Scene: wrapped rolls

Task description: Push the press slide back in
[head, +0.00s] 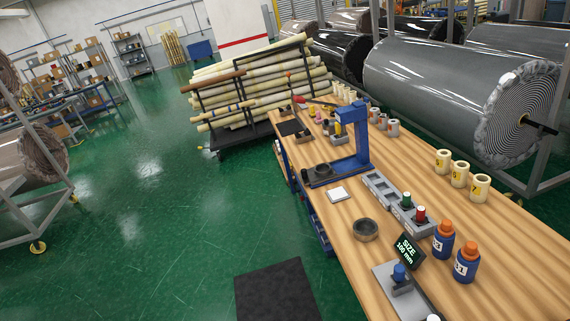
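The blue press (357,135) stands upright on the wooden workbench (480,260), at its left edge in the middle of the view. Its arm reaches left from the top of the column. A low blue base with a dark plate and a dark round seat (323,169) extends left from the column's foot, toward the bench edge. This looks like the slide, lying out to the left of the column; how far out it is, I cannot tell. A small black knob shows at its left end. My gripper is not in view.
Blue bottles (444,240) and a size display (408,250) stand nearer. Green floor (180,220) left of the bench is free, with a black mat (277,292).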

